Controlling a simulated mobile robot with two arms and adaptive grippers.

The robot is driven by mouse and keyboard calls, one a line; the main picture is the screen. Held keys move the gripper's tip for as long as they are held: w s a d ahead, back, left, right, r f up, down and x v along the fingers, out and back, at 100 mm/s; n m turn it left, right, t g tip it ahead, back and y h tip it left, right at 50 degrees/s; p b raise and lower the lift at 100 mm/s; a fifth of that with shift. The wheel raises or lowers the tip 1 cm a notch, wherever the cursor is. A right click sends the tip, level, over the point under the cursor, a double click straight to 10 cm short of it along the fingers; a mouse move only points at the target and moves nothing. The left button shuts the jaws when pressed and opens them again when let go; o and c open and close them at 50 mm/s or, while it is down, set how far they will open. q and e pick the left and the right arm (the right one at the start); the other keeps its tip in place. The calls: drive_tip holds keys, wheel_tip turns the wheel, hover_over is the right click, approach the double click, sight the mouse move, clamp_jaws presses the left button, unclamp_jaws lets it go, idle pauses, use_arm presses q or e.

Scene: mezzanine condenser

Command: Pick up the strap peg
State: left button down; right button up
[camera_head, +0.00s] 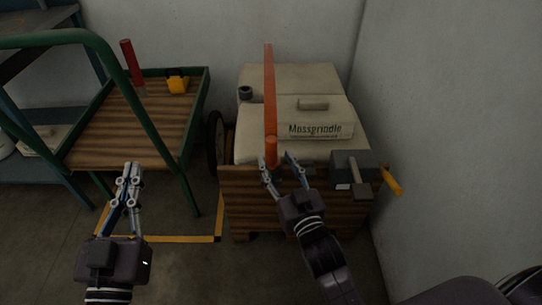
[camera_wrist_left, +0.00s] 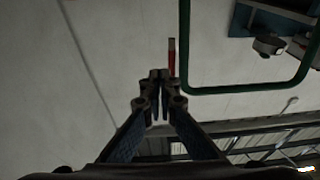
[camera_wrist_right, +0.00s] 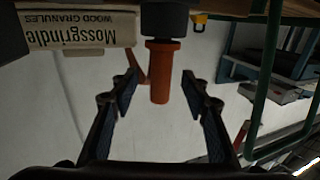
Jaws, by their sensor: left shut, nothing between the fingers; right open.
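The strap peg appears to be the short orange cylinder (camera_head: 271,153) at the front edge of the wooden crate, at the lower end of an orange strap (camera_head: 269,85). In the right wrist view the orange peg (camera_wrist_right: 160,78) has a wider collar and a dark block behind it. My right gripper (camera_head: 278,160) is open, its fingertips on either side of the peg in that view. A gap shows on both sides, and I see no contact. My left gripper (camera_head: 132,168) is shut and empty, well to the left, in front of the green cart.
The wooden crate (camera_head: 250,205) bears a pale Mossgrindle bag (camera_head: 315,133). A grey vise-like tool (camera_head: 350,165) with an orange handle (camera_head: 391,181) is right of my right gripper. A green-framed cart (camera_head: 150,150) stands left, holding a yellow item (camera_head: 178,84) and a red cylinder (camera_head: 130,60).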

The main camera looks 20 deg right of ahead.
sight(273, 157)
use_arm(q)
drive_tip(key=s+r+t+h+b, duration=0.1)
drive_tip(key=s+r+t, duration=0.2)
drive_tip(key=r, duration=0.4)
drive_tip(key=shift+s+r+t+h, duration=0.25)
drive_tip(key=shift+r+t+h, duration=0.1)
drive_tip(key=shift+t, duration=0.35)
use_arm(e)
drive_tip(key=w, duration=0.4)
drive_tip(key=shift+w+a+f, duration=0.15)
drive_tip(key=shift+w+a, duration=0.05)
clamp_jaws()
